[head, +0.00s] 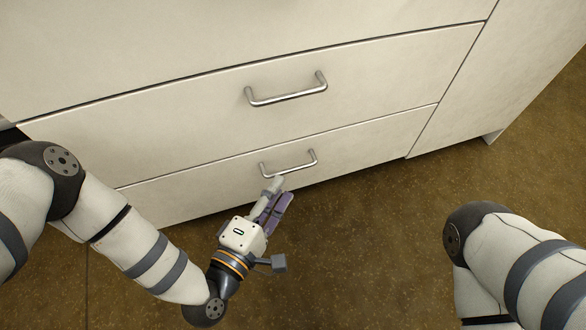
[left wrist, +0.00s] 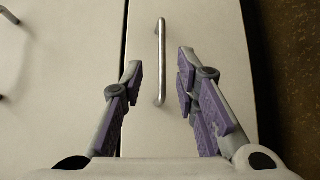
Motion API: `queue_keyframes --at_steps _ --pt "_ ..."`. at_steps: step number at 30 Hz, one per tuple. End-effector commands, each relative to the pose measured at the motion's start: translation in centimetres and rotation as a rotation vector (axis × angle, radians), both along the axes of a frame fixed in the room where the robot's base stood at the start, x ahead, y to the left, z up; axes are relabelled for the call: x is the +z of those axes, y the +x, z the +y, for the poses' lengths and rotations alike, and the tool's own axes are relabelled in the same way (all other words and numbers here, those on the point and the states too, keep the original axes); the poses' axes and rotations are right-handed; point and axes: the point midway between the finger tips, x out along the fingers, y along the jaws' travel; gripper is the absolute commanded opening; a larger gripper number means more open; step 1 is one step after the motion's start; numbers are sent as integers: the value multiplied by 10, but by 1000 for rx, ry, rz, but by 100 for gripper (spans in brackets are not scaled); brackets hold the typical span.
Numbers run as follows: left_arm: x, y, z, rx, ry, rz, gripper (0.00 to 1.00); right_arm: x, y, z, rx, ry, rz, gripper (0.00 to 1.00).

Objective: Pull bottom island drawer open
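The bottom island drawer (head: 372,148) is a white front low on the cabinet, flush with the fronts around it. Its silver bar handle (head: 288,168) runs across the front. My left gripper (head: 279,188) is just below and in front of this handle. In the left wrist view, the handle (left wrist: 162,62) stands between the two spread purple-padded fingers (left wrist: 158,72), with gaps on both sides. The fingers do not appear to touch it. My right gripper is outside both views; only part of my right arm shows in the head view.
The drawer above, with its own silver handle (head: 287,91), is shut. A plain white panel (head: 500,75) stands to the right. The brown speckled floor (head: 370,240) in front of the cabinet is clear between my arms.

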Motion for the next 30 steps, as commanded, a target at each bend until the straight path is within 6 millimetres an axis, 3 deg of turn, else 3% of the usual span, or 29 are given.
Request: queue_keyframes --at_steps 6,10,19,20,23,24,30 --pt "-11 45 -24 -1 2 1 28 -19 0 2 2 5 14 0" --pt "-13 59 -31 -3 3 4 28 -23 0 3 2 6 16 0" --pt "-11 63 -34 -2 3 5 28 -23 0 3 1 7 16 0" --pt "-11 63 -34 -2 3 5 26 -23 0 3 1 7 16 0" --pt "-12 63 -34 -2 3 5 3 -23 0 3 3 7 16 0" --pt "-12 63 -34 -2 4 4 0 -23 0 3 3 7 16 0" --pt "-12 63 -34 -2 3 5 0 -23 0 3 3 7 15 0"
